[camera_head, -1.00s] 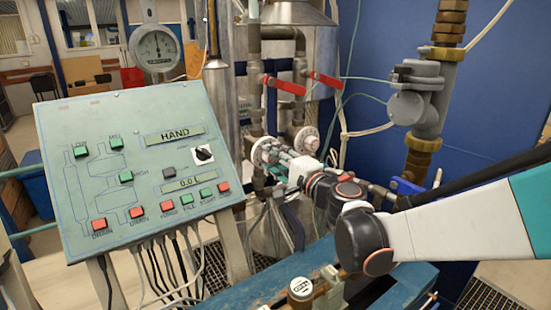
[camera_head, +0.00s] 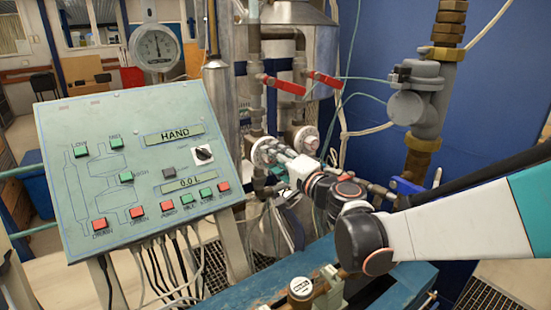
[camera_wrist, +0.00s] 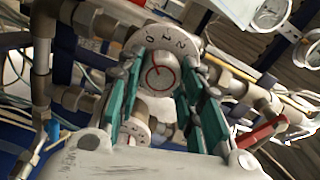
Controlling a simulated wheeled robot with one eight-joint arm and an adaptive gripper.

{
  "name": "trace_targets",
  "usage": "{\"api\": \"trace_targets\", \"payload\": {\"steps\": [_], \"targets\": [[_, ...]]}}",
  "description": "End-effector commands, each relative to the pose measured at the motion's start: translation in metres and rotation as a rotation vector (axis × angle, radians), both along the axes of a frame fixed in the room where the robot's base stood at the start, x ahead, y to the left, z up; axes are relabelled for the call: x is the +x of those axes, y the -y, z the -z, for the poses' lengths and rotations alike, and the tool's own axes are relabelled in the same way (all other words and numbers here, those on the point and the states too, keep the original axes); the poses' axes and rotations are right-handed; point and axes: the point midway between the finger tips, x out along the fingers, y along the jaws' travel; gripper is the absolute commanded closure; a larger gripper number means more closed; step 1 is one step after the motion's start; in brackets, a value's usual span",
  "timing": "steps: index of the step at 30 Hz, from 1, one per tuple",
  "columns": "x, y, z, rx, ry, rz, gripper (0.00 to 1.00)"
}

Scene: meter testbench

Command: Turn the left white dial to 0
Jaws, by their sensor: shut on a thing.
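The left white dial (camera_head: 262,152) is on the pipework right of the control panel, with my gripper (camera_head: 279,156) at its front. In the wrist view the round dial knob (camera_wrist: 160,76) has a red mark on its face, inside a pale ring with black numerals (camera_wrist: 168,38). The green fingers of my gripper (camera_wrist: 163,66) are on both sides of the knob, shut on it. The exact numeral the red mark points to is hard to read. The other white dial (camera_head: 306,140) is to the right and is not held.
The slanted control panel (camera_head: 85,190) with buttons stands at the left. Red-handled valves (camera_head: 290,86) sit above the dials. A blue bench (camera_head: 240,292) lies in front. In the wrist view a second dial (camera_wrist: 133,131) and pipes crowd close around my fingers.

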Motion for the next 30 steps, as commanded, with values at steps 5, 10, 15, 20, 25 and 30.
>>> {"api": "trace_targets", "payload": {"steps": [5,10,15,20,25,30], "targets": [[-0.001,0.000,0.001,-0.002,0.000,-0.001,0.46],[-0.001,0.000,0.001,-0.001,0.000,-0.001,0.46],[-0.002,0.001,0.000,-0.001,0.001,0.000,0.46],[-0.016,0.011,0.000,0.000,-0.001,0.001,0.46],[-0.044,0.030,0.001,-0.001,0.000,0.001,0.46],[-0.072,0.049,0.001,-0.001,0.000,0.002,0.46]]}}
